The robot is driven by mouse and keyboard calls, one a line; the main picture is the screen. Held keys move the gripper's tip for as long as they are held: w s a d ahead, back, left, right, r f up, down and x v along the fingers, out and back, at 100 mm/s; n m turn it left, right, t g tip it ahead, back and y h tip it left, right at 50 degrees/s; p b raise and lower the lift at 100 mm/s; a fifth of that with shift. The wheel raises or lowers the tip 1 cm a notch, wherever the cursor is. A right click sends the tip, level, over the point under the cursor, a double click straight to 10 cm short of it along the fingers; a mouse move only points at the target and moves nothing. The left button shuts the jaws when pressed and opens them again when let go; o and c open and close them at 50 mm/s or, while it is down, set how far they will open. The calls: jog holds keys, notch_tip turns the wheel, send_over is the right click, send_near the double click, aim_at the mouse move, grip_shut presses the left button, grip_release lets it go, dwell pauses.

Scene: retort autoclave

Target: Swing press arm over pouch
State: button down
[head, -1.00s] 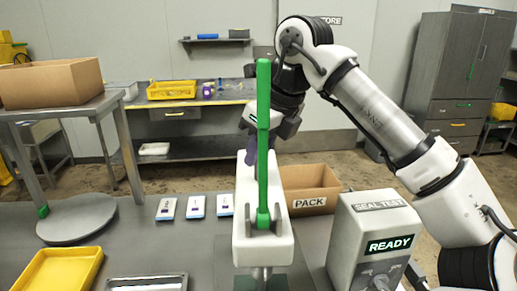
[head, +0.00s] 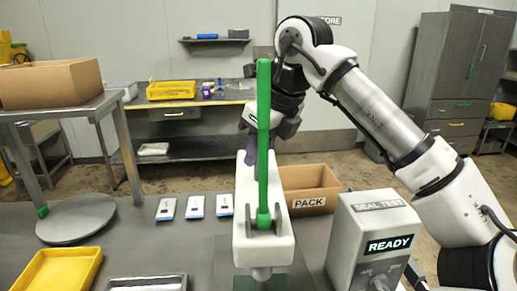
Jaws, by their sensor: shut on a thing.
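The press arm (head: 246,240) is a long white block with an upright green lever (head: 263,150), standing front centre and pointing away from me. My gripper (head: 238,160) is behind the lever, at the far end of the press arm, and is shut there. Its fingertips are largely hidden by the block and lever. Three white pouches (head: 195,206) with dark marks lie in a row on the table (head: 140,238), left of the press arm. What lies under the press arm is mostly hidden.
The seal test box (head: 372,243), showing READY, stands close on the right. The PACK carton (head: 310,186) is behind it. A yellow tray (head: 60,268) and metal tray (head: 147,283) are front left; a round grey disc (head: 76,219) is beyond them.

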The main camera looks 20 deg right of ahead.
jog(key=shift+w+d+r, duration=0.1)
jog(key=shift+r, duration=0.1)
jog(key=c, duration=1.3)
grip_release()
jog(key=shift+d, duration=0.1)
jog(key=shift+f, duration=0.1)
jog(key=shift+p+v, duration=3.9)
jog(key=shift+v, duration=3.05)
